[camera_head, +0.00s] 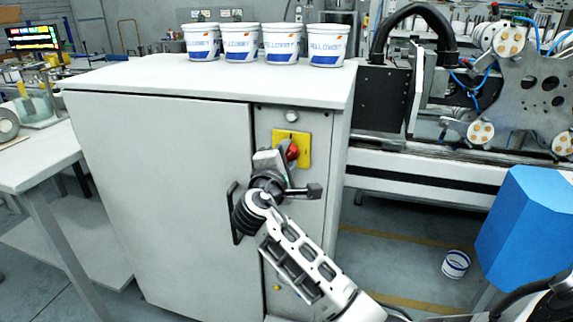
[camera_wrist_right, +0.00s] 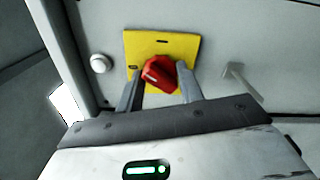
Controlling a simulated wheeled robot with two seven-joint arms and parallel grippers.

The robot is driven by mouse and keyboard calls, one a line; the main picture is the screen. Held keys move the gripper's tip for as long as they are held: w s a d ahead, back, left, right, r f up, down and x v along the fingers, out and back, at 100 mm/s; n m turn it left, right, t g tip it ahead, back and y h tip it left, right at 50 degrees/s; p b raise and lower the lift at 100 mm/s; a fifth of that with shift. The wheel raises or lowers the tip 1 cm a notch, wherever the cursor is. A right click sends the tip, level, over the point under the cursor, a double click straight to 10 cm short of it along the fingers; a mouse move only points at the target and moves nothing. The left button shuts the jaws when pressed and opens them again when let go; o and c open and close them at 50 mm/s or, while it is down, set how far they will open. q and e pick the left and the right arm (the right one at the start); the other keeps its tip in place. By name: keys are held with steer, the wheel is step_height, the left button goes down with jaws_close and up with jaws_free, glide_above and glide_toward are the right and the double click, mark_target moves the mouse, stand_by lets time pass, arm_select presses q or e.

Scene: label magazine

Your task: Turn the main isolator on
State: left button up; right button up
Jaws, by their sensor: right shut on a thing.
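The main isolator is a red rotary knob (camera_head: 291,152) on a yellow plate (camera_head: 304,148), on the front of a grey cabinet. In the right wrist view the red knob (camera_wrist_right: 158,74) sits between my finger tips, in front of the yellow plate (camera_wrist_right: 180,46), and looks tilted. My right gripper (camera_head: 284,158) is at the plate, shut on the knob; in the right wrist view its two fingers (camera_wrist_right: 160,88) flank the knob. The gripper and wrist hide part of the plate and knob in the head view. My left gripper is not in view.
The grey cabinet (camera_head: 160,180) has a black door handle (camera_head: 236,212) left of my wrist. A round white button (camera_head: 292,116) is above the plate. Several white tubs (camera_head: 202,42) stand on top. A machine (camera_head: 500,90) is at the right; a tub (camera_head: 455,264) lies on the floor.

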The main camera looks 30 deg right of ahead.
steer(key=m+b, duration=0.1)
steer(key=m, duration=0.1)
steer(key=m+b, duration=0.1)
steer(key=shift+f+m+b, duration=0.3)
steer(key=shift+m+b, duration=0.05)
steer(key=shift+m, duration=0.05)
steer(key=m+b, duration=0.2)
steer(key=m, duration=0.1)
steer(key=shift+m+b, duration=0.3)
steer(key=shift+b, duration=0.1)
steer(key=shift+m+b, duration=0.8)
steer(key=shift+m, duration=0.2)
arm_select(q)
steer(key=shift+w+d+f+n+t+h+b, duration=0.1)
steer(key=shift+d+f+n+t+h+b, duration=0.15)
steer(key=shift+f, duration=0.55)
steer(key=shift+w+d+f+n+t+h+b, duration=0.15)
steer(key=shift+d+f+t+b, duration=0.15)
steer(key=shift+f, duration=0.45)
arm_select(e)
steer(key=shift+r+m, duration=0.15)
steer(key=shift+m, duration=0.65)
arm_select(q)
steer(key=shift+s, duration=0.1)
arm_select(e)
steer(key=o, duration=1)
steer(key=shift+r, duration=0.1)
